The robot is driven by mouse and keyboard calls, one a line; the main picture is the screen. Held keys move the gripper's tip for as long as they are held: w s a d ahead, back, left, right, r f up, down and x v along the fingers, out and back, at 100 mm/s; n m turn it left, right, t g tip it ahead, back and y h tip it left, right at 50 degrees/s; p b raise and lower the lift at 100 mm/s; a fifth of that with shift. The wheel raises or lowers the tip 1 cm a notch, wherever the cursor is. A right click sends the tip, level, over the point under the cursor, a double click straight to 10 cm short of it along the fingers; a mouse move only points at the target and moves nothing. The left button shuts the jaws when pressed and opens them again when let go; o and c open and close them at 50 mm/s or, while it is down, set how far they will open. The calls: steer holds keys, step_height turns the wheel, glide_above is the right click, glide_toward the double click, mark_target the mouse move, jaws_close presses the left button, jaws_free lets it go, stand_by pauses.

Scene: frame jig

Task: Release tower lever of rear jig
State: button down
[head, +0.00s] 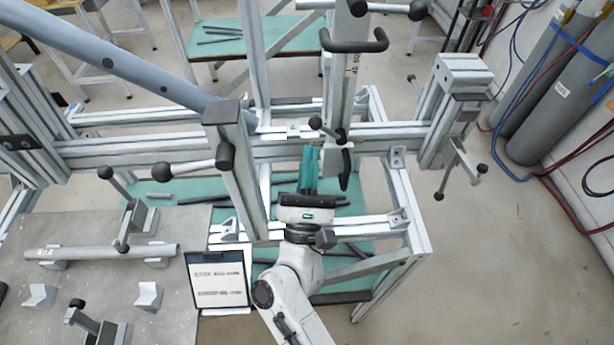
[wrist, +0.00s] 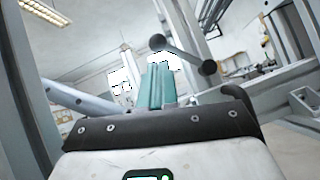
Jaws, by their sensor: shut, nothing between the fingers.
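The rear jig is a grey metal frame (head: 270,152) with an upright tower (head: 340,95) in the head view. A small lever (head: 327,129) with a black ball end sits on the lower part of the tower. A dark bar with black knobs (wrist: 183,55), likely this lever, shows in the wrist view. My gripper (head: 312,153) has teal fingers pointing up, shut and empty. It is just below the lever in the head view; the fingertips (wrist: 158,67) appear below and left of the bar in the wrist view. I cannot tell whether they touch it.
A black handle (head: 345,168) hangs close to the right of my fingers. A thick grey tube (head: 110,62) crosses the upper left. Another ball-ended lever (head: 195,165) is on the left post. A clipboard (head: 217,281) lies left of my arm. Gas cylinders (head: 548,100) stand at right.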

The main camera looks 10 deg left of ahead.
mark_target(329, 131)
steer(key=shift+x, duration=1.2)
steer(key=shift+d+r+m+h+b, duration=0.1)
steer(key=shift+r+m+h+b, duration=0.15)
steer(key=shift+m+h, duration=0.4)
steer(key=shift+d+r+m+h+b, duration=0.1)
steer(key=shift+r+m+h+b, duration=0.1)
steer(key=shift+m+h, duration=0.45)
steer(key=shift+w+d+r+m+g+h+b, duration=0.15)
steer(key=shift+d+r+m+g+h+b, duration=0.3)
steer(key=shift+m+h+b, duration=0.6)
steer(key=shift+w+d+r+m+g+h+b, duration=0.1)
steer(key=shift+d+r+m+g+h+b, duration=0.4)
steer(key=shift+m, duration=1)
steer(key=shift+w+d+r+m+g+h+b, duration=0.15)
steer(key=shift+d+r+m+g+h+b, duration=0.3)
steer(key=shift+m+h+b, duration=0.65)
steer(key=shift+a+r+y, duration=0.15)
steer(key=shift+r+y, duration=0.1)
steer(key=shift+r, duration=0.05)
steer(key=s+d+r, duration=0.3)
steer(key=s+r, duration=0.9)
steer(key=s, duration=0.1)
steer(key=shift+s+d+r, duration=0.15)
steer(key=shift+s+d, duration=0.2)
steer(key=shift+d, duration=0.05)
